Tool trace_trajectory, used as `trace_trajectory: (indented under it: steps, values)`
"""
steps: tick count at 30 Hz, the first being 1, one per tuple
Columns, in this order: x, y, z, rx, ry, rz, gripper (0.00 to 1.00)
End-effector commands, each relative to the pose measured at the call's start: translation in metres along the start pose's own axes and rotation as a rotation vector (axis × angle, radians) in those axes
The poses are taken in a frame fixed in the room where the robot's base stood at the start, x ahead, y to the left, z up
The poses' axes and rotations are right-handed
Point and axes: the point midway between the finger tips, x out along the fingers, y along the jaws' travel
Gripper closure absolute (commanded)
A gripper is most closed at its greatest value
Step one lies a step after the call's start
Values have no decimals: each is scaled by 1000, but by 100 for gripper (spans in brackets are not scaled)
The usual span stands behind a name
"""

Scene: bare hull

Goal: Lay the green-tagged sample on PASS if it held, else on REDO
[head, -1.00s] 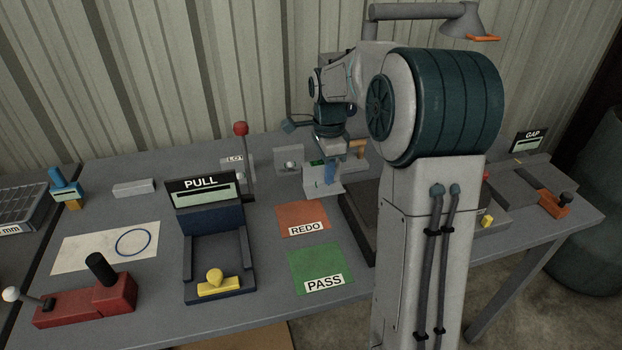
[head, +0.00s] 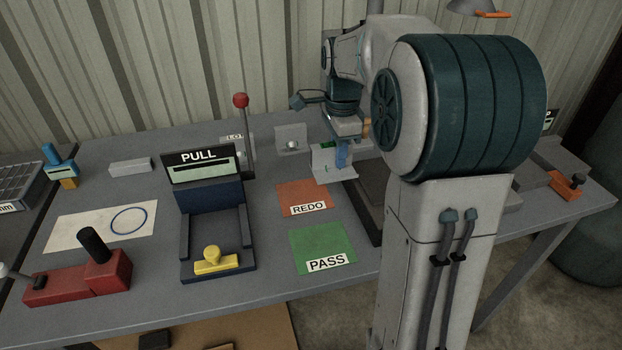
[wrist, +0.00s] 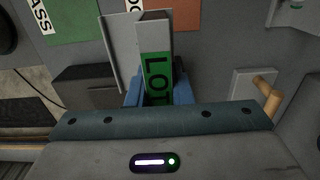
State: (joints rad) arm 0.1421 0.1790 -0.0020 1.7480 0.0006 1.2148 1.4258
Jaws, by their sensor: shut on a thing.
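My gripper (head: 341,158) is shut on the green-tagged sample, its blue fingers on either side. In the wrist view the sample (wrist: 154,36) is a grey bar with a green LOT tag (wrist: 157,76), and a pale grey plate (wrist: 121,45) stands at its left; I cannot tell if they are joined. In the head view the sample's pale plate (head: 322,166) shows just behind and right of the orange REDO mat (head: 291,193). The green PASS mat (head: 318,240) lies nearer the front. Both mats are bare.
The PULL tester (head: 205,212) with a yellow knob stands left of the mats; its display is unreadable. A red-knobbed lever (head: 241,125) stands behind it. A red device (head: 80,280) sits at front left. A dark tray (head: 365,208) lies right of the mats, partly behind my arm.

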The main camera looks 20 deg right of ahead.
Motion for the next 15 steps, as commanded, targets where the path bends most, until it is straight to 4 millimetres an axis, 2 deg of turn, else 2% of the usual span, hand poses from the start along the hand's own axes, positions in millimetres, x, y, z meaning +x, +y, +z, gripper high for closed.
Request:
trace_trajectory:
  steps: [3,7,10,15]
  values:
    - [17,-15,25,-5,-1,3,100]
    - [32,-29,46,-3,-1,1,100]
    - [39,-36,56,-2,0,2,100]
    - [46,-39,61,0,0,0,100]
